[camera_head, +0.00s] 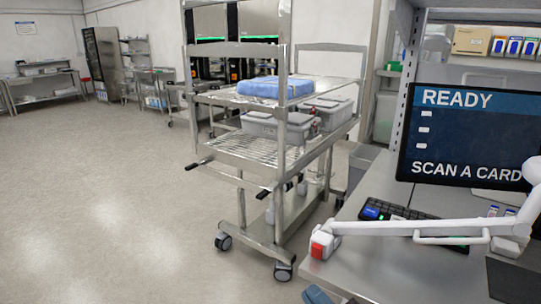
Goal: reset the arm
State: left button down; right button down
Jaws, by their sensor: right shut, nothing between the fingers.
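My right arm comes in from the right edge as a thin white link, stretched leftward over the steel desk (372,262). My right gripper (321,243), with a red-orange and white end, is at the desk's left edge. It is shut with nothing held. I cannot tell whether it touches the desk top. My left gripper is not in view.
A monitor (465,138) reading "READY SCAN A CARD" stands behind my right arm, with a black keyboard (400,216) in front. A wheeled steel rack cart (240,152) carries a blue bundle (273,87) and grey lidded bins (275,127). The floor at left is clear.

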jog(key=s+d+f+m+h, duration=0.3)
jog(key=d+f+m+h, duration=0.65)
jog(key=f, duration=0.35)
jog(key=s+d+f+m+g+h, duration=0.4)
jog(key=s+d+f+m+g, duration=0.2)
jog(key=s+d+f+m, duration=0.2)
jog(key=s+d+f, duration=0.2)
jog(key=s+f, duration=0.2)
jog(key=f, duration=0.1)
jog(key=shift+s+f+m+h, duration=0.15)
jog(key=shift+s+m+h, duration=0.05)
jog(key=shift+m+h, duration=0.15)
